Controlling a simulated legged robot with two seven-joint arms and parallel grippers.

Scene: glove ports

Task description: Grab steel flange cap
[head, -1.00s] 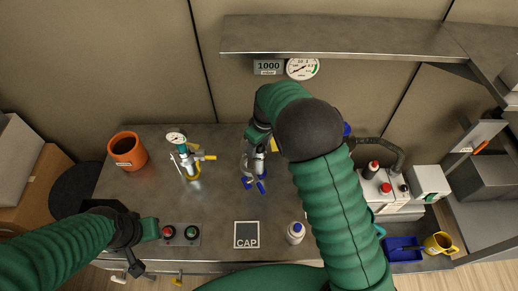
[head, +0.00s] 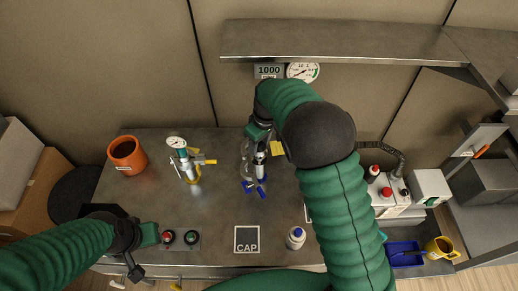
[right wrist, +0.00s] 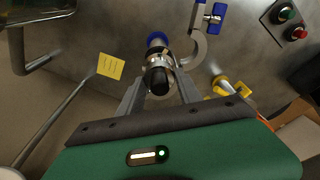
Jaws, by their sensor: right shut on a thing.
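A small steel fitting (head: 261,158) with a dark knob on top stands over the back middle of the steel bench; I take it as the steel flange cap. In the right wrist view the fitting (right wrist: 157,77) shows black knob, metal collar and blue end, between my two fingers. My right gripper (right wrist: 158,92) is shut on it. In the head view my right gripper (head: 259,142) comes down on it from behind. Blue-handled clamp parts (head: 254,188) lie just in front. My left gripper (head: 150,234) hangs over the front left bench; its fingers are not clear.
A gauge fitting with yellow valve (head: 188,165) stands left of the held piece, an orange pot (head: 127,154) farther left. A shelf (head: 340,42) overhangs the back.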

